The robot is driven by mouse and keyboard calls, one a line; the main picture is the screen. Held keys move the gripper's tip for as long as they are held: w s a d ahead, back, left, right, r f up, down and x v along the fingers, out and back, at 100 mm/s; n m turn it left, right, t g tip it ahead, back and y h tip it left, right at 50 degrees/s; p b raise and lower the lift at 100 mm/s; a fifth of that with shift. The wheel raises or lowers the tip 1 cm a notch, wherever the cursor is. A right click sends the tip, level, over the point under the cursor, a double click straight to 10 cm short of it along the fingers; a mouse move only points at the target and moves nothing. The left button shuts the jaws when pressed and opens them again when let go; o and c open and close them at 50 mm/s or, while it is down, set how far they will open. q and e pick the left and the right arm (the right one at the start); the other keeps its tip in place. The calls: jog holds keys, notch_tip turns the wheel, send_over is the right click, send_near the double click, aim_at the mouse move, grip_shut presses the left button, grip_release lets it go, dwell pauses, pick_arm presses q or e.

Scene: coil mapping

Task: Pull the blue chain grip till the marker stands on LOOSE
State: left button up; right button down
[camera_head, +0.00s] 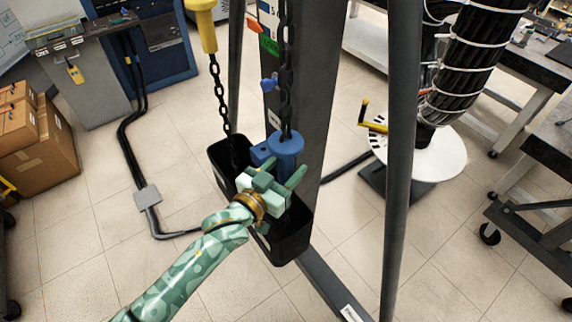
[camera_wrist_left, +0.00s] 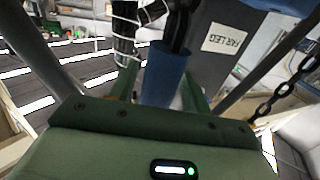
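The blue chain grip (camera_head: 287,144) hangs on a dark chain (camera_head: 286,75) in front of the grey post, above a black bin. It also shows in the left wrist view (camera_wrist_left: 164,75). My left gripper (camera_head: 277,178) is at the grip, its green fingers on either side of it; in the left wrist view (camera_wrist_left: 160,82) a narrow gap shows at the left finger, so it looks open around the grip. A blue marker (camera_head: 269,84) and an orange marker (camera_head: 254,24) sit on the post beside a green label (camera_head: 268,45); the lettering is too small to read. My right gripper is not seen.
A yellow grip (camera_head: 204,28) hangs on a second chain to the left. The black bin (camera_head: 284,250) stands below. A dark frame leg (camera_head: 402,150) rises at right, before a white round plate (camera_head: 440,155). Cardboard boxes (camera_head: 40,150) stand at left.

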pick_arm(q)
jog(key=shift+s+r, duration=0.1)
jog(key=v, duration=1.6)
jog(key=shift+a, duration=0.1)
jog(key=s+a+f+g+y+b, duration=0.1)
jog(key=s+a+f+g+y, duration=0.3)
jog(key=f, duration=0.8)
jog(key=s+a+f+n+y+b, duration=0.15)
jog(key=a+f, duration=0.45)
jog(key=f, duration=0.6)
jog(key=s+a+f+g+y+b, duration=0.1)
jog(key=s+a+f+g+y, duration=0.3)
jog(key=f, duration=0.9)
jog(key=s+a+f+n+g+y+b, duration=0.1)
jog(key=s+f+g+b, duration=0.4)
jog(key=s+f, duration=1.4)
jog(key=s+n+b, duration=0.1)
jog(key=s, duration=0.2)
jog(key=shift+g, duration=0.4)
